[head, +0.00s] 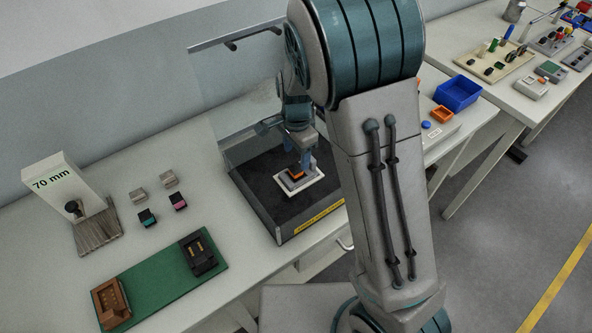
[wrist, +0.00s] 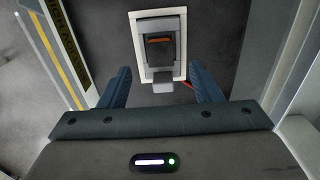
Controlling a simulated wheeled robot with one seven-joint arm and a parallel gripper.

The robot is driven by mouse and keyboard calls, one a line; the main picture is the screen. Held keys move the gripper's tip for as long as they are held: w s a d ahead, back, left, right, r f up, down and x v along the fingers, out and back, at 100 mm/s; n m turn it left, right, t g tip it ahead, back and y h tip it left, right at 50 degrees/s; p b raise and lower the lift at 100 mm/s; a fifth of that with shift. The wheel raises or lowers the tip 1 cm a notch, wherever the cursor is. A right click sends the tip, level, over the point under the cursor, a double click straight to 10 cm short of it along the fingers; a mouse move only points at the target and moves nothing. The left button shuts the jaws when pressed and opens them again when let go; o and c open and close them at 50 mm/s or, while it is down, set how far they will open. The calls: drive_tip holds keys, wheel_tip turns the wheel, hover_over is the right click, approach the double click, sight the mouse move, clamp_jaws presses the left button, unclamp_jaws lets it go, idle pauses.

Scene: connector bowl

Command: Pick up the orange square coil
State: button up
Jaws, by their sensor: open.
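An orange square piece (head: 296,173), which looks like the coil, sits in a grey holder on a white-edged plate (head: 313,188) inside a clear-walled, dark-floored box. In the wrist view, only an orange strip (wrist: 159,40) of it shows, above a dark part in the holder. My gripper (head: 302,160) is inside the box, pointing down close to the orange piece and partly covering it. In the wrist view my gripper (wrist: 160,78) has its two blue fingers wide apart, one on each side of the holder's near end, with nothing between them held.
The box's clear walls (head: 235,150) and yellow-labelled front edge (head: 318,217) stand close around my gripper. A green board (head: 155,283), small connectors and a "70 mm" block (head: 70,190) lie left. Another orange square (head: 442,114) and a blue bin (head: 458,93) are right.

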sight(296, 168)
drive_tip(key=shift+f+p, duration=0.7)
drive_tip(key=shift+f, duration=2.1)
drive_tip(key=shift+c, duration=0.4)
drive_tip(key=c, duration=1)
